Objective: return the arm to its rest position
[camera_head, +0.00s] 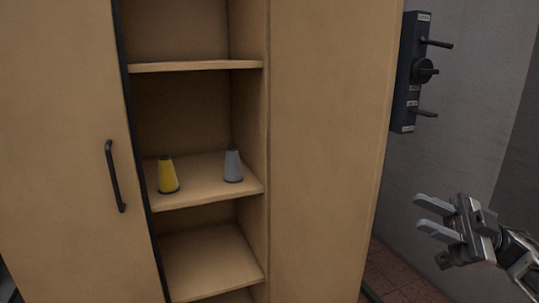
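My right gripper (427,215) is at the lower right, in front of the grey wall and to the right of the cabinet. Its two grey fingers point left and stand apart with nothing between them. My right arm comes in from the lower right edge. My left gripper is not in view.
The wooden cabinet (325,140) fills the left and middle, with a black door handle (115,176) on the left. A dark panel with levers (409,75) hangs on the grey wall above the gripper. Tiled floor (395,280) shows below.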

